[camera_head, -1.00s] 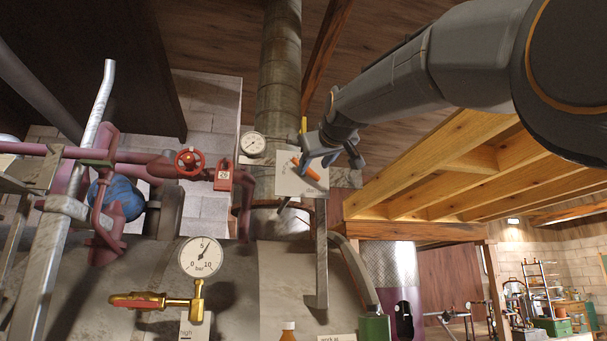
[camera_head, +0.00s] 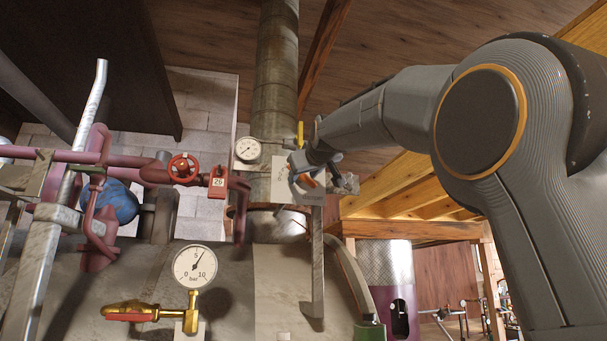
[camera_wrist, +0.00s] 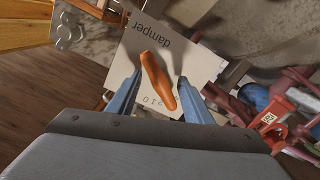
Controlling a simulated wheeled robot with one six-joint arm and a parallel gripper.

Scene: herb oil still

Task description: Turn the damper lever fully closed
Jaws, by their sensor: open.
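The damper lever is an orange handle (camera_wrist: 158,80) on a white plate (camera_wrist: 140,45) marked "damper" in the wrist view. It lies tilted across the plate, and part of a printed scale with "10" shows below it. In the head view the orange lever (camera_head: 307,180) shows small on the plate by the flue pipe, partly covered by my gripper (camera_head: 313,172). In the wrist view my gripper (camera_wrist: 160,77) is open, with one blue finger on each side of the lever. Gaps show between the fingers and the lever; whether the fingertips reach its depth is unclear.
A round gauge (camera_head: 248,149) and a yellow handle (camera_head: 300,134) sit close to the plate. A red valve wheel (camera_head: 183,168) and a red tag box (camera_head: 218,182) are to the left. Wooden beams (camera_head: 400,190) are at right.

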